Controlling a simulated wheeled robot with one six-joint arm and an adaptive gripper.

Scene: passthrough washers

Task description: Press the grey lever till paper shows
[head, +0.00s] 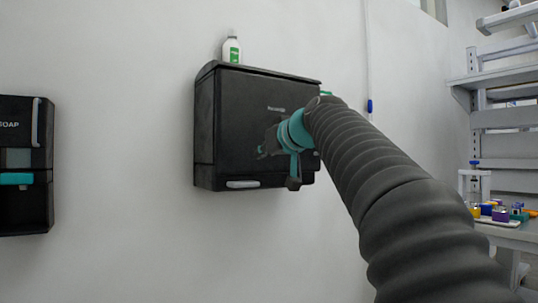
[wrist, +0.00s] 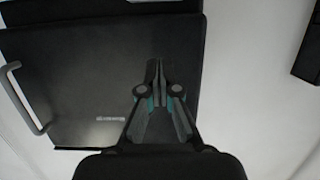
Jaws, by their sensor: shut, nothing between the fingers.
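A black dispenser (head: 225,130) hangs on the white wall in the head view. No paper is seen.
A white and green bottle (head: 231,48) stands on top. A black soap dispenser (head: 24,150) hangs to the left. Shelving (head: 500,115) stands at right. The wall below is clear.

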